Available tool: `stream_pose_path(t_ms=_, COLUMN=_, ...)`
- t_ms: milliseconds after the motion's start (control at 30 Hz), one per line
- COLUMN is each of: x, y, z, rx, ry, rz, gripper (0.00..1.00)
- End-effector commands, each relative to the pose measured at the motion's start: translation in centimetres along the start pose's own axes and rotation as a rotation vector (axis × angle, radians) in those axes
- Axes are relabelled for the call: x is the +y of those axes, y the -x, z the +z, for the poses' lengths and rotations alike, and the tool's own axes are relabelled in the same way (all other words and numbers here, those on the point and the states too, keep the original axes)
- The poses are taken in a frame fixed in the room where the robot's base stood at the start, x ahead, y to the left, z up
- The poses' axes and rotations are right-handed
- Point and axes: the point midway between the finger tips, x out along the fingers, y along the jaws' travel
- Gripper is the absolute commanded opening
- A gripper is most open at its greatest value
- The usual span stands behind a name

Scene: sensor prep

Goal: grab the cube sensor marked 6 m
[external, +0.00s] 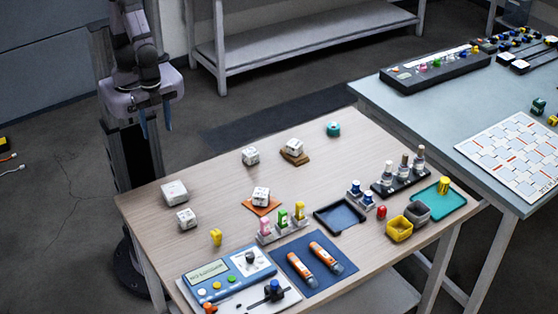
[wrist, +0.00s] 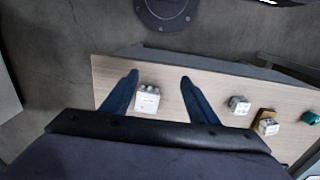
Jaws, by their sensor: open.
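Several white cube sensors sit on the wooden table (external: 335,170). A larger one (external: 174,192) is at the left end, with a smaller cube (external: 187,218) in front of it. Another cube (external: 250,156) stands farther back, one (external: 294,147) rests on a brown block, and one (external: 261,196) lies on an orange pad. Their markings are too small to read, so I cannot tell which is 6 m. My gripper (external: 155,118) is open and empty, raised beyond the table's left end. In the wrist view, a white cube (wrist: 147,99) appears between its blue fingers (wrist: 158,78), well below them.
A teal round item (external: 333,129) sits at the back edge. Pink, green and yellow pieces in a rack (external: 282,226), a blue device (external: 228,277) and a dark tray (external: 340,217) fill the front. A grey-topped table (external: 420,111) adjoins at right. Clear wood surrounds the cubes.

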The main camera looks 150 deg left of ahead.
Motion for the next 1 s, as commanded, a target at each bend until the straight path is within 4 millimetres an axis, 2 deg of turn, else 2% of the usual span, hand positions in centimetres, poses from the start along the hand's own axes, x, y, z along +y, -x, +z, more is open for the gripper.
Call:
stream_pose_path(t_ms=133, x=0.0, y=0.0, z=0.0, rx=0.000, ry=0.000, rz=0.000, gripper=0.54)
stream_pose_path(t_ms=200, x=0.0, y=0.0, z=0.0, rx=0.000, ry=0.000, rz=0.000, gripper=0.58)
stream_pose_path(t_ms=567, x=0.0, y=0.3, z=-0.1, rx=0.001, ry=0.000, rz=0.000, gripper=0.58)
stream_pose_path(t_ms=667, x=0.0, y=1.1, z=-0.1, rx=0.004, ry=0.000, rz=0.000, gripper=0.58)
stream_pose_path(t_ms=967, x=0.0, y=5.4, z=-0.1, rx=0.007, ry=0.000, rz=0.000, gripper=0.58)
stream_pose_path(t_ms=1000, x=0.2, y=4.7, z=-0.5, rx=-0.006, ry=0.037, rz=0.013, gripper=0.58)
